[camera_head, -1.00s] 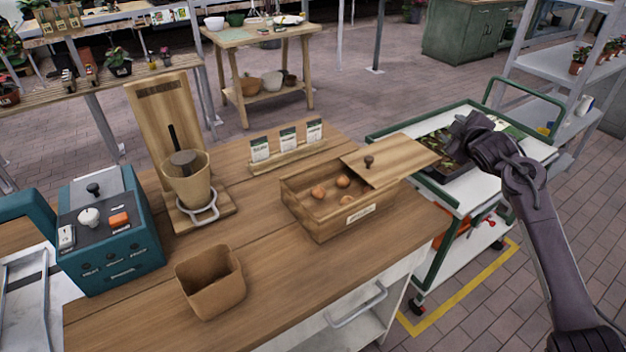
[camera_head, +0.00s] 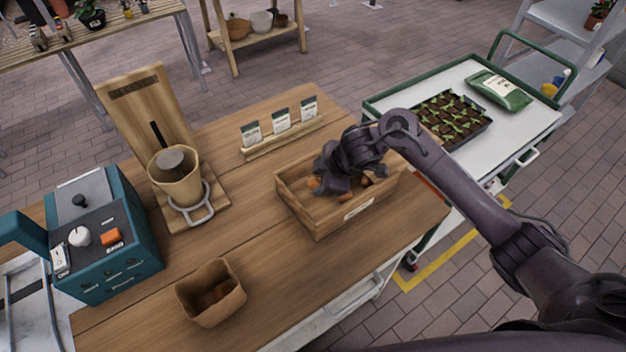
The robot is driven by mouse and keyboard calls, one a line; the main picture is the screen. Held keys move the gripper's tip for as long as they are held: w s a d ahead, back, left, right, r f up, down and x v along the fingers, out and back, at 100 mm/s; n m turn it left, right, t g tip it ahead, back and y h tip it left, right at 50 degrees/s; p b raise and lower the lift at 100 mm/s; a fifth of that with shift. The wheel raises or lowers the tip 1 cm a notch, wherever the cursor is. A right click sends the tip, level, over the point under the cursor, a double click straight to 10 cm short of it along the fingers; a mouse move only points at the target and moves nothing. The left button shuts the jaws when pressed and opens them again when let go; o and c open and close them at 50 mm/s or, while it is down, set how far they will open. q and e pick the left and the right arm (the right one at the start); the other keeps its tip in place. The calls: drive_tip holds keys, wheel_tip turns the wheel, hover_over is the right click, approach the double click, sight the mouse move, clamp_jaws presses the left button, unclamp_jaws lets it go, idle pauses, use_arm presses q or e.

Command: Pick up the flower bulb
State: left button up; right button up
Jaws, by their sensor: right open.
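Orange-brown flower bulbs (camera_head: 367,180) lie in an open wooden box (camera_head: 322,224) near the right end of the workbench. My right gripper (camera_head: 328,187) reaches in from the right, pointing down into the box among the bulbs. It is open, and its dark body hides much of the box's inside, so I cannot tell whether a fingertip touches a bulb. The box's wooden lid is mostly hidden behind my right arm. My left gripper is not in view.
A tan pot (camera_head: 208,304) with brown contents stands at the bench front. A teal machine (camera_head: 105,245) and a wooden stand with a cup (camera_head: 177,187) are left. Seed packets (camera_head: 281,122) stand behind the box. A cart (camera_head: 385,103) holds a seedling tray (camera_head: 452,120).

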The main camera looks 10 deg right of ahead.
sight(316, 182)
drive_tip(key=x, duration=0.4)
drive_tip(key=shift+w+d+f, duration=0.2)
drive_tip(key=shift+w, duration=0.1)
drive_tip(key=shift+s, duration=0.15)
drive_tip(key=shift+f, duration=0.15)
drive_tip(key=c, duration=0.7)
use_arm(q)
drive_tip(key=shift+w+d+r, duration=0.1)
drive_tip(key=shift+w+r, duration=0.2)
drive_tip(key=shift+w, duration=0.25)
use_arm(e)
drive_tip(key=shift+c, duration=0.2)
